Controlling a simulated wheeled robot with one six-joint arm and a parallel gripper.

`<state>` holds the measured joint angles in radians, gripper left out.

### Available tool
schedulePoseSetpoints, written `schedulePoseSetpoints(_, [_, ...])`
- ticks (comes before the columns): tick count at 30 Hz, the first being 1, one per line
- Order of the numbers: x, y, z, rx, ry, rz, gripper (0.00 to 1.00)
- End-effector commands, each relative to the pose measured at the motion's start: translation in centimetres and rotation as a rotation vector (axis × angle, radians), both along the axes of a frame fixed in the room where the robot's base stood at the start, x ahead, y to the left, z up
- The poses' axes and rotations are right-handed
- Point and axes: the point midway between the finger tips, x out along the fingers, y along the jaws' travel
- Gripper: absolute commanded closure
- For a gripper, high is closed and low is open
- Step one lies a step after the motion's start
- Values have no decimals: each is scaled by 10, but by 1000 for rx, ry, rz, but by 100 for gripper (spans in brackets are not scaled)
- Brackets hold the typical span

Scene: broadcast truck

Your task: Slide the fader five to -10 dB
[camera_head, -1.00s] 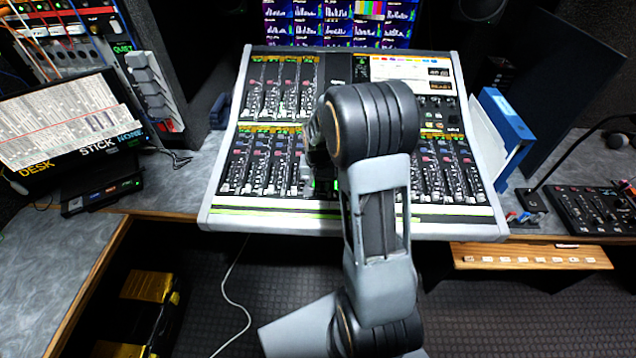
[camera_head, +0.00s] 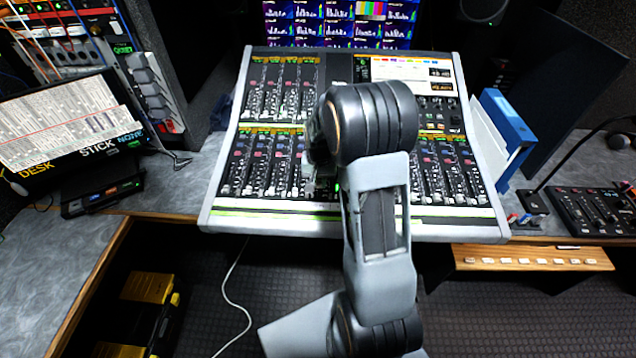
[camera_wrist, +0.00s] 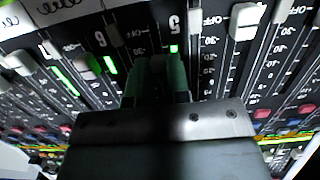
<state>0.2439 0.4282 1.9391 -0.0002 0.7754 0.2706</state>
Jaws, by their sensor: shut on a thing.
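The mixing console (camera_head: 250,221) stands on the desk in the head view, with rows of fader strips. In the wrist view, my gripper (camera_wrist: 158,72) is down among the faders, beside the printed number 5 (camera_wrist: 174,22) and its small green light. Its dark green fingers are shut on a fader cap that they almost wholly hide; by the number beside it, this looks like fader five. The scale mark at the cap cannot be read. A grey cap (camera_wrist: 88,66) stands by the number 6, left of my gripper.
Other fader caps stand close on both sides, such as a white one (camera_wrist: 246,20) to the right. A small display (camera_head: 441,73) is at the console's upper right. A blue binder (camera_head: 508,125) stands right of the console, and a tilted screen (camera_head: 65,120) is at left.

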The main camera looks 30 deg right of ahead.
Motion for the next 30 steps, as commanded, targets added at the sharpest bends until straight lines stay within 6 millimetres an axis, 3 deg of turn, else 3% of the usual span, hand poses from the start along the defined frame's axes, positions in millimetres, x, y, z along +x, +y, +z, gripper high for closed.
schedulePoseSetpoints(3, [8,-9,4,0,-2,-1,100])
schedulePoseSetpoints(11, [9,-10,4,0,-2,0,100])
schedulePoseSetpoints(12, [9,-10,4,0,-2,0,80])
schedulePoseSetpoints(19, [9,-10,4,0,-2,0,58])
schedulePoseSetpoints(30, [10,-10,12,-1,-4,0,57])
